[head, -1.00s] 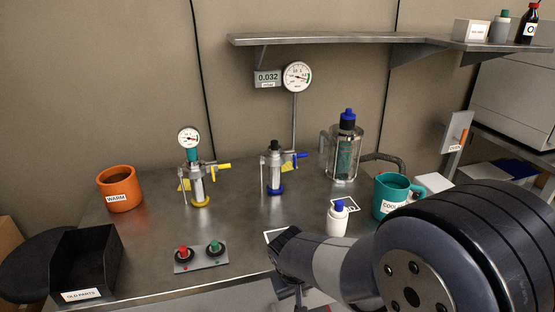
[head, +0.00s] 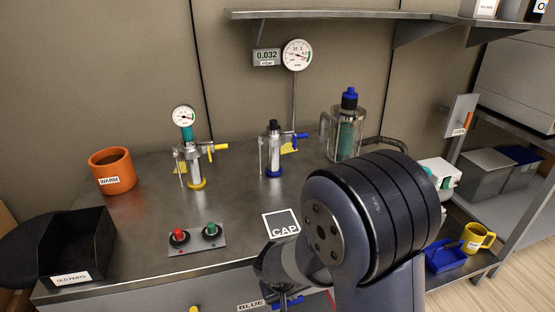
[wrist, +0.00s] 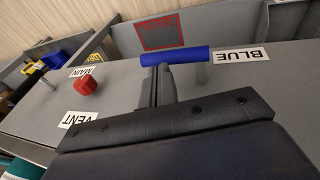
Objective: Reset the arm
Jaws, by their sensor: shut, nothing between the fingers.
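My arm rises large at the front right in the head view and hides the bench behind it. My gripper (wrist: 163,82) points at the bench front in the wrist view, its narrow fingers together and empty. The fingertips overlap the lower edge of a blue bar handle (wrist: 188,57) beside a BLUE label (wrist: 241,54); I cannot tell if they touch it. In the head view the handle (head: 288,302) shows partly below my arm, and the fingertips are hidden.
A red knob (wrist: 86,86) stands near the MAIN and VENT labels. On the bench are an orange WARM pot (head: 112,171), a black OLD PARTS bin (head: 77,245), a button plate (head: 196,240), two valves and a glass vessel (head: 345,130). A yellow mug (head: 476,238) stands right.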

